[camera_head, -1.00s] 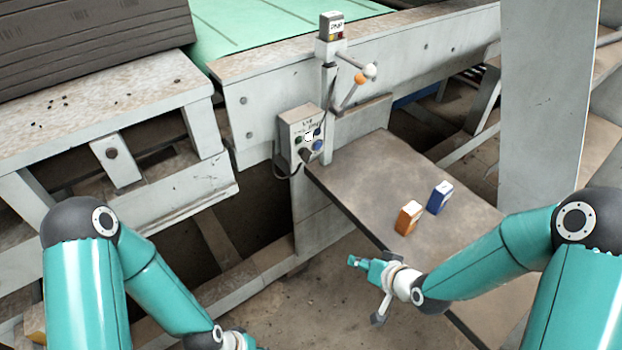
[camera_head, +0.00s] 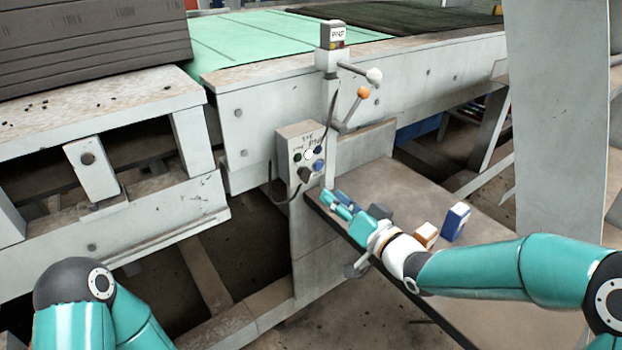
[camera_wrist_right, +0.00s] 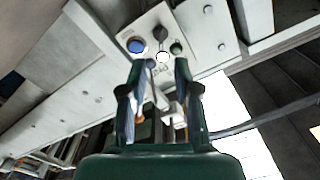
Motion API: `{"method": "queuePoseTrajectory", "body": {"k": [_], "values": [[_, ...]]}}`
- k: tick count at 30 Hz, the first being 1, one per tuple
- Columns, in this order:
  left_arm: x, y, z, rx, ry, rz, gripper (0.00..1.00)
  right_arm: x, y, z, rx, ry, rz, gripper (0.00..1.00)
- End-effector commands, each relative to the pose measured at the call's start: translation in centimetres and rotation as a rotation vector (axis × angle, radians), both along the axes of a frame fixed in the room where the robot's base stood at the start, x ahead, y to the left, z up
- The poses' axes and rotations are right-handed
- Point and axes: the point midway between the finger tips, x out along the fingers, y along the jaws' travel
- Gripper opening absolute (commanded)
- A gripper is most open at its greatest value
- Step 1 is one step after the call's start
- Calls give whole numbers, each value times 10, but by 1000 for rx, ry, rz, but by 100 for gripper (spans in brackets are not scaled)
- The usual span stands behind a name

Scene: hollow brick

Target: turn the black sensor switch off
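A grey control box (camera_head: 294,140) is fixed to the post beside the machine frame. Its face carries a black knob (camera_head: 305,174) low on the left, with green, white and blue buttons around it. The black knob also shows near the top of the right wrist view (camera_wrist_right: 160,32), between a blue and a green button. My right gripper (camera_head: 333,198) is below and right of the box, just over the metal plate's edge. In the right wrist view its two fingers (camera_wrist_right: 160,66) are apart with nothing between them; the knob lies beyond their tips, not touched. My left gripper is out of view.
The metal plate (camera_head: 386,179) carries an orange-and-white box (camera_head: 426,234) and a blue-and-white box (camera_head: 455,222). Rods with a white ball (camera_head: 374,76) and an orange ball (camera_head: 363,92) stick out from the post above. A cable hangs left of the control box.

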Motion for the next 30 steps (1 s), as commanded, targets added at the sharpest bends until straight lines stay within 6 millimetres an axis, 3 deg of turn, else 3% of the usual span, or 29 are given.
{"method": "queuePoseTrajectory", "body": {"k": [6, 12, 18, 27, 30], "values": [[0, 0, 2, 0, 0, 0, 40, 39, 29, 0, 0, 0, 2, 31], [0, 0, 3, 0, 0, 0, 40, 64, 47, 0, -1, 1, 0, 31], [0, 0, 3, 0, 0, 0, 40, 75, 55, -1, 1, 2, 0, 31], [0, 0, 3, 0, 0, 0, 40, 76, 56, 0, 0, 2, 1, 31], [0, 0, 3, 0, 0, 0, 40, 76, 57, 0, 0, 2, 1, 15]]}}
